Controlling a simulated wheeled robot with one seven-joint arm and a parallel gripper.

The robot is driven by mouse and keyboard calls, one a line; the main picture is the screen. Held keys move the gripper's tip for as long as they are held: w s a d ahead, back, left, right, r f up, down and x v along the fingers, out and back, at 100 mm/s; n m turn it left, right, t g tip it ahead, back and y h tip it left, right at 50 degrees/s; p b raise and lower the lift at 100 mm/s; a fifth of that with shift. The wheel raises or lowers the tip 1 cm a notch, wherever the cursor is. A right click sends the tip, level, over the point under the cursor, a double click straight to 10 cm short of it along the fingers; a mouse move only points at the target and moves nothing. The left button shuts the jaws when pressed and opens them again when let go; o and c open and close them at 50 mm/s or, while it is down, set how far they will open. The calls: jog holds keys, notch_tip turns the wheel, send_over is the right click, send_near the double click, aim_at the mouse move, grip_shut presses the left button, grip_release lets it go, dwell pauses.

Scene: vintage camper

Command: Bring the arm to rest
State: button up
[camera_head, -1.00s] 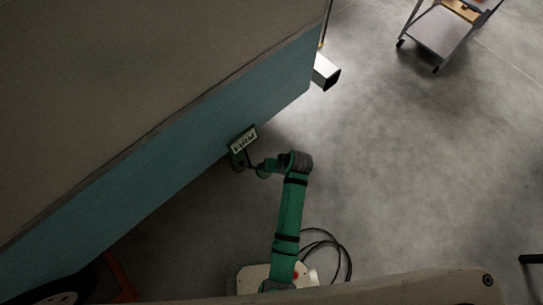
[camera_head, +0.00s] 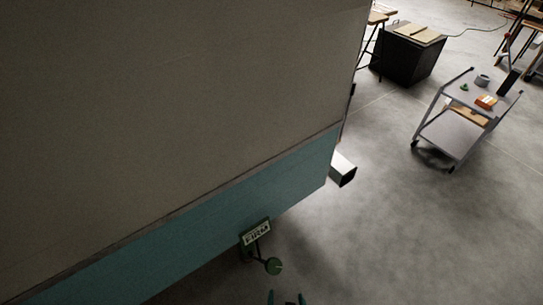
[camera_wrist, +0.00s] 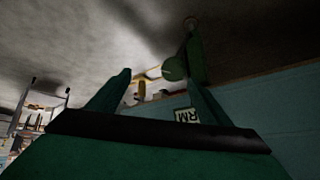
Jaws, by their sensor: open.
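My gripper (camera_head: 286,297) shows only as two green fingertips at the bottom edge of the head view, below the plate bracket; the rest of my arm is out of that frame. In the wrist view my gripper (camera_wrist: 159,78) has its two fingers spread apart, with nothing seen held between them. A small lettered plate (camera_head: 256,234) is on the camper's teal lower side. A round green disc (camera_head: 273,267) hangs on a stalk below it; the disc (camera_wrist: 174,69) also shows near the right finger in the wrist view. Whether they touch is unclear.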

jog(key=s+a+r+t, duration=0.1)
jog(key=s+r, duration=0.3)
jog(key=r, duration=0.4)
jog(key=s+a+r+n+t, duration=0.1)
jog(key=s+r+t, duration=0.3)
jog(key=r, duration=0.5)
jog(key=s+a+r+t, duration=0.2)
jog(key=s+r, duration=0.4)
jog(key=r, duration=0.3)
jog(key=shift+a+n, duration=0.3)
jog(key=shift+a, duration=0.2)
jog(key=shift+w+r, duration=0.1)
